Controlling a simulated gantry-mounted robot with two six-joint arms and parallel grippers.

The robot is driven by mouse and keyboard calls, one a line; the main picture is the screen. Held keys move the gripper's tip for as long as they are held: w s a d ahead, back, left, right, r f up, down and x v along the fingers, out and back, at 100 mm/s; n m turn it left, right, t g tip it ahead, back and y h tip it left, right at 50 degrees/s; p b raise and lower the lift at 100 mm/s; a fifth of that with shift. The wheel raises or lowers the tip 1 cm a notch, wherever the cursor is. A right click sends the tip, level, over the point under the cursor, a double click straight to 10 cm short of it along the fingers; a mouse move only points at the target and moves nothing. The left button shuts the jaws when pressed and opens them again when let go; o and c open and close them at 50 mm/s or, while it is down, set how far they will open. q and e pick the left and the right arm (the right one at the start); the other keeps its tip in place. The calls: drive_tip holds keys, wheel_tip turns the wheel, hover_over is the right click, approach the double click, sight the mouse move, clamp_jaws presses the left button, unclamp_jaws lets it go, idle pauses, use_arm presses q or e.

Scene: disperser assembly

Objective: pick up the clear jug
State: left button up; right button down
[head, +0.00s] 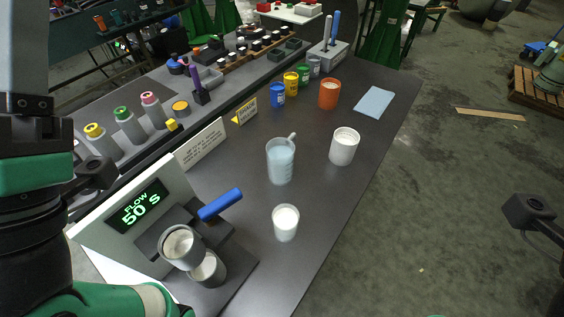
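The clear jug (280,162) stands upright on the dark bench top, near the middle of the head view. It is see-through with a pale blue tint, and its handle points to the upper right. Parts of my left arm fill the left edge, but I see no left gripper fingers. A dark part of my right arm shows at the right edge, and its gripper fingers are out of view. Nothing touches the jug.
A white cup (286,224) stands in front of the jug, and a white tub (344,147) stands to its right. The flow stand (137,212) with a blue-handled cup is at lower left. An orange cup (329,95) and small coloured pots stand behind. A blue cloth (374,102) lies near the right edge.

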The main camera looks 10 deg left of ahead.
idle(0.3)
use_arm(q)
drive_tip(key=o, duration=0.8)
use_arm(e)
unclamp_jaws()
